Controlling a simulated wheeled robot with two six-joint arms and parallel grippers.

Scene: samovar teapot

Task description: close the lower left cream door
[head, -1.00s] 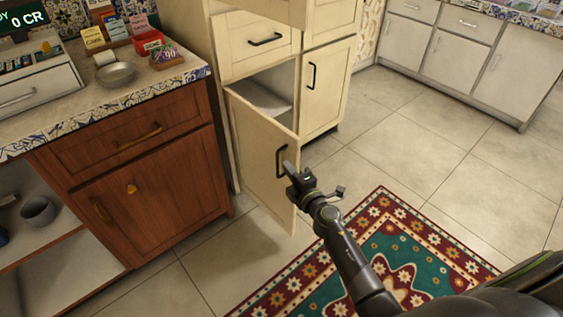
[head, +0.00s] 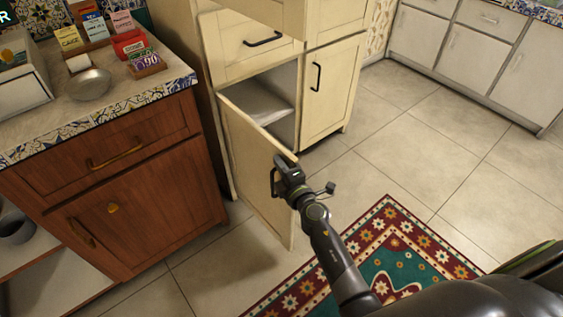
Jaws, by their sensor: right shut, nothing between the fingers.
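The lower left cream door (head: 250,165) stands open in the head view, swung out from the cream cabinet on its left side. Its dark handle (head: 274,178) is on the free edge side, partly covered by my right gripper. My right gripper (head: 280,165) is shut and empty, at the door's upper outer corner beside the handle; whether it touches the door I cannot tell. The compartment (head: 270,95) behind the door shows a pale shelf. My left gripper is not in view.
A brown wooden cabinet (head: 130,200) with a tiled counter stands left of the door. A closed cream door (head: 326,88) is to the right of the compartment. A patterned rug (head: 405,250) lies on the tiled floor. Above, a cream drawer (head: 270,12) juts out.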

